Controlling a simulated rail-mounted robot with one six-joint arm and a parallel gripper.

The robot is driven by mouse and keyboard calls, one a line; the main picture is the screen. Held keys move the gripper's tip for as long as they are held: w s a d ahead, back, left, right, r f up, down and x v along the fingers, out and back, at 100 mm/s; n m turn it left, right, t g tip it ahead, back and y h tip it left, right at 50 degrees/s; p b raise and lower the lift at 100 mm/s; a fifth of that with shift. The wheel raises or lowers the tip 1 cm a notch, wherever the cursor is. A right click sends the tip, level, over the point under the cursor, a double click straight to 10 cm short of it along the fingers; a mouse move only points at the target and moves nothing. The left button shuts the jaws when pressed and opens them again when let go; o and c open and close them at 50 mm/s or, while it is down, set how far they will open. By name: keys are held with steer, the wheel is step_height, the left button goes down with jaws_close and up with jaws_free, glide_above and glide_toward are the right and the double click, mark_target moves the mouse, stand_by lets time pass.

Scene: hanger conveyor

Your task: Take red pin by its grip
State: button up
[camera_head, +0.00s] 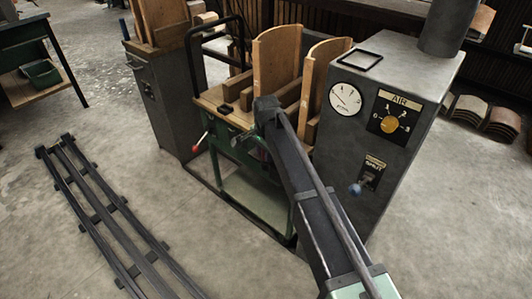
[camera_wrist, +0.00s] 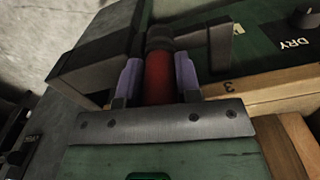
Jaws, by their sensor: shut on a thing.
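The red pin (camera_wrist: 158,80) shows in the wrist view as a red cylinder with a dark collar at its far end. My gripper (camera_wrist: 158,73) has its two purple-grey pads on either side of the red grip, shut on it. The far end of the pin reaches a dark metal bar, and I cannot tell how it is seated there. In the head view my arm reaches down to the green cart (camera_head: 258,190), and its dark links hide the gripper and the pin.
A green panel (camera_wrist: 265,45) marked DRY with a black knob (camera_wrist: 305,16) is close on the right in the wrist view. Curved wooden boards (camera_head: 277,60) stand on the cart. A grey cabinet (camera_head: 385,110) with gauge and dial stands right. Floor rails (camera_head: 110,220) lie left.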

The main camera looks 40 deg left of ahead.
step_height(320, 180, up, 20)
steer(key=p, duration=2)
